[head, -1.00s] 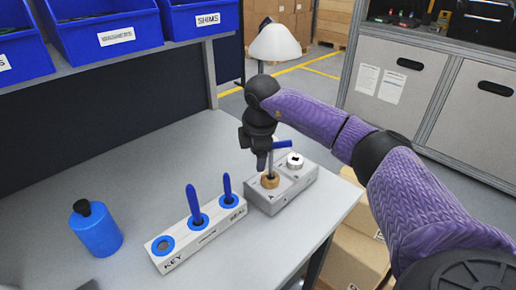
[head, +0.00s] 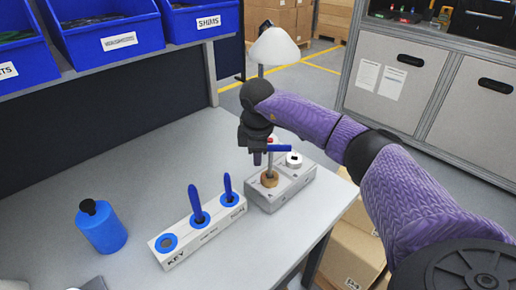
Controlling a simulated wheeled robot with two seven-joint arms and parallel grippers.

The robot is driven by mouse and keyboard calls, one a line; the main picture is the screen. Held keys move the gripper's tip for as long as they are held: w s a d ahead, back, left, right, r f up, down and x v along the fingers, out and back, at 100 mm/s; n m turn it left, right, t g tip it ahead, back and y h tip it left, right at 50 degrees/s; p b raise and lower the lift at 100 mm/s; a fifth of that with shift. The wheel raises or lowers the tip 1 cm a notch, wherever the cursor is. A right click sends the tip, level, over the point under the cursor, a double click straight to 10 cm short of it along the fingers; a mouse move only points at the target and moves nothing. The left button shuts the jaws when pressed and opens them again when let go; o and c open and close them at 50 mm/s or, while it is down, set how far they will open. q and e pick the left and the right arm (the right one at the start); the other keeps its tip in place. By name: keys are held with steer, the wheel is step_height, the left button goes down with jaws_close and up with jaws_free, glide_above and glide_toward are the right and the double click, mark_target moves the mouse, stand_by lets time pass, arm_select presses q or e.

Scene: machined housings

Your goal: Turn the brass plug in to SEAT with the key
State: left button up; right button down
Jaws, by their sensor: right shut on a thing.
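The grey machined housing (head: 292,187) sits near the table's right edge. The brass plug (head: 269,179) is in its left part, and a round silver fitting (head: 293,159) with a dark slot is in its right part. My right gripper (head: 262,150) points down above the plug, shut on the key (head: 279,148). The key has a blue crossbar handle and a thin upright shaft that goes down to the plug. The fingers hide part of the key, and I cannot tell how deep its tip sits. My left gripper is not in view.
A white rack (head: 202,235) holds two upright blue-handled tools; its hole by the KEY label is empty. A blue bottle (head: 102,228) stands at left. Blue bins (head: 115,35) sit on a shelf behind. A white lamp shade (head: 274,47) stands behind my right gripper.

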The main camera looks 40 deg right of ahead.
steer(key=shift+r+m+p, duration=0.2)
steer(key=shift+m+p, duration=0.6)
steer(key=shift+m, duration=0.1)
steer(key=shift+f+m, duration=0.1)
steer(key=shift+m, duration=0.3)
steer(key=shift+f+g, duration=0.15)
steer(key=shift+g, duration=0.15)
